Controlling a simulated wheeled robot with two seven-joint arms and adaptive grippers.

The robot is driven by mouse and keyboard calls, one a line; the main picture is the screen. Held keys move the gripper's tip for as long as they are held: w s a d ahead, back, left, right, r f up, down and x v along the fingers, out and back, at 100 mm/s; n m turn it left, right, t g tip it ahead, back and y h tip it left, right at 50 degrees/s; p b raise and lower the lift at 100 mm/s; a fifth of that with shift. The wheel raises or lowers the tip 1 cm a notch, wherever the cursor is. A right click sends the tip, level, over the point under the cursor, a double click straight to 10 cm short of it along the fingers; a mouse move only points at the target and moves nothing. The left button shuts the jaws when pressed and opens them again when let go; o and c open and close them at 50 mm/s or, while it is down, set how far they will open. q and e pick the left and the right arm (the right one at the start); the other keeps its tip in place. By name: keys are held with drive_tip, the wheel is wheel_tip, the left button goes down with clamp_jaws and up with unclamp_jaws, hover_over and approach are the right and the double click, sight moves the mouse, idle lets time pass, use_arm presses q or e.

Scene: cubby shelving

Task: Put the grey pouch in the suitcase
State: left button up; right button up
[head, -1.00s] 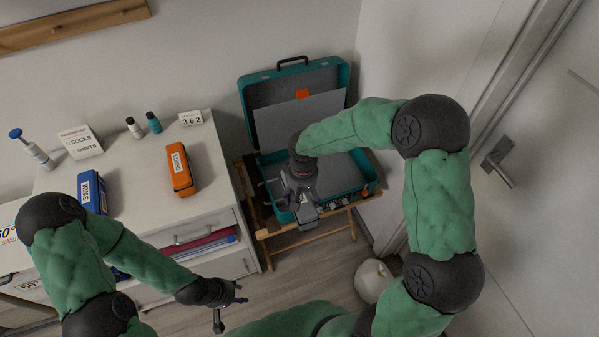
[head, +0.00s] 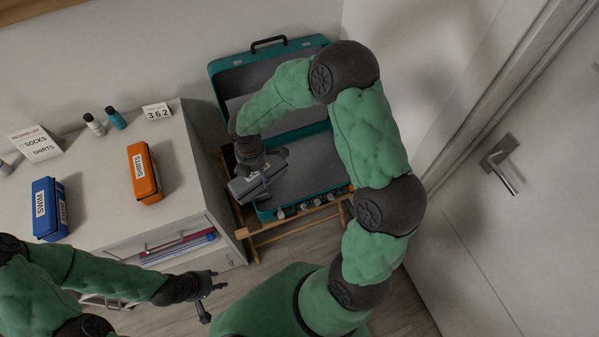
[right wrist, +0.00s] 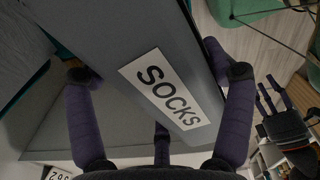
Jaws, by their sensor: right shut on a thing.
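The grey pouch (head: 258,186), labelled SOCKS, is in my right gripper (head: 262,168). In the head view it overlaps the left front part of the suitcase, and it appears held above it. In the right wrist view the pouch (right wrist: 130,50) lies between the fingers (right wrist: 160,76), its SOCKS label facing the camera. The teal suitcase (head: 308,172) stands open on a wooden stand, its lid leaning back toward the wall and its grey-lined base showing bare floor. My arm and the pouch hide part of it. My left gripper (head: 210,293) is open and empty, low in front of the dresser.
The white dresser (head: 85,150) left of the suitcase holds an orange SHIRTS pouch (head: 143,172), a blue SWIM pouch (head: 48,208), two small bottles, a packing list and a number card. The wooden stand (head: 290,228) bears the suitcase. A door (head: 520,240) is at right.

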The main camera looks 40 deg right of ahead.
drive_tip(key=n, duration=0.2)
drive_tip(key=f+n, duration=0.1)
drive_tip(key=n, duration=0.1)
drive_tip(key=shift+f, duration=0.2)
drive_tip(key=n, duration=0.2)
drive_tip(key=f+n+b, duration=0.1)
drive_tip(key=shift+s+f+n, duration=0.1)
drive_tip(key=shift+f+n, duration=0.05)
drive_tip(key=shift+n, duration=0.25)
drive_tip(key=n, duration=0.2)
drive_tip(key=f+n, duration=0.1)
drive_tip(key=n, duration=0.3)
drive_tip(key=shift+d+f+b, duration=0.15)
drive_tip(key=shift+f+b, duration=0.2)
drive_tip(key=shift+b, duration=0.05)
drive_tip(key=w+d+f+b, duration=0.2)
drive_tip(key=d+f+b, duration=0.1)
drive_tip(key=d+f, duration=0.3)
drive_tip(key=w+d+f+b, duration=0.3)
drive_tip(key=d+f+b, duration=0.1)
drive_tip(key=d+f, duration=0.3)
drive_tip(key=shift+f, duration=0.35)
